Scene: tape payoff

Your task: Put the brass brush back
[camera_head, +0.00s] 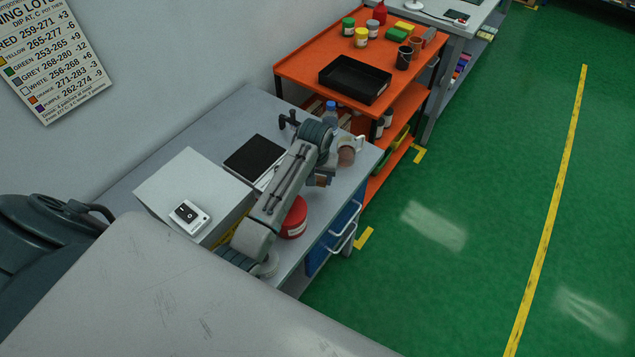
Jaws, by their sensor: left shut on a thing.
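My left arm reaches over the grey bench (222,121), and its wrist is near the bench's far right end. My left gripper (321,180) is below the wrist and small in the view. It is shut on a small brownish thing, mostly hidden by the gripper. This may be the brass brush, but its bristles and handle cannot be made out. My right gripper is not in view.
A black flat pad (254,158), a white box (178,184) with a switch unit (190,213) and a red round container (295,218) are on the bench. An orange cart (300,67) with a black tray (354,80) stands beyond. Green floor at right is clear.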

